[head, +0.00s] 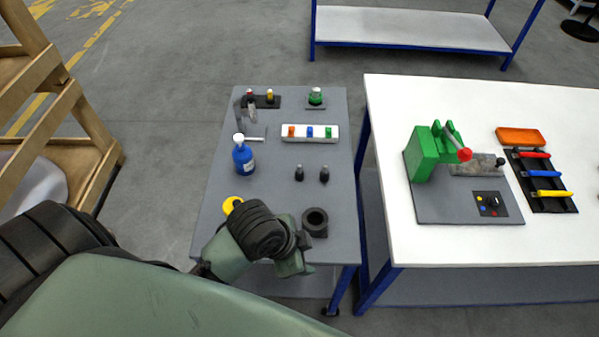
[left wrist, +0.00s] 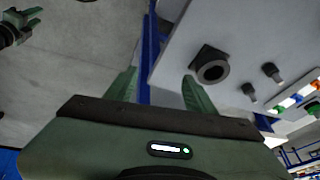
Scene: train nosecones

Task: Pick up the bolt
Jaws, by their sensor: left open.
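Two small dark bolt-like pieces stand upright side by side on the grey table, the left one (head: 299,173) and the right one (head: 324,174). They also show at the right of the left wrist view, one higher (left wrist: 272,72) and one lower (left wrist: 249,90). I cannot tell which one is the bolt meant. My left gripper (head: 296,266) is open and empty at the table's near edge, closer to me than both pieces. In the left wrist view its fingers (left wrist: 160,88) are apart with nothing between them. My right gripper (left wrist: 18,27) shows small at the top left there.
A black round socket (head: 315,222) stands between my left gripper and the pieces. A blue bottle (head: 243,158), a yellow disc (head: 232,204) and a white tray (head: 310,139) share the grey table (head: 275,190). A white table (head: 390,100) stands to the right.

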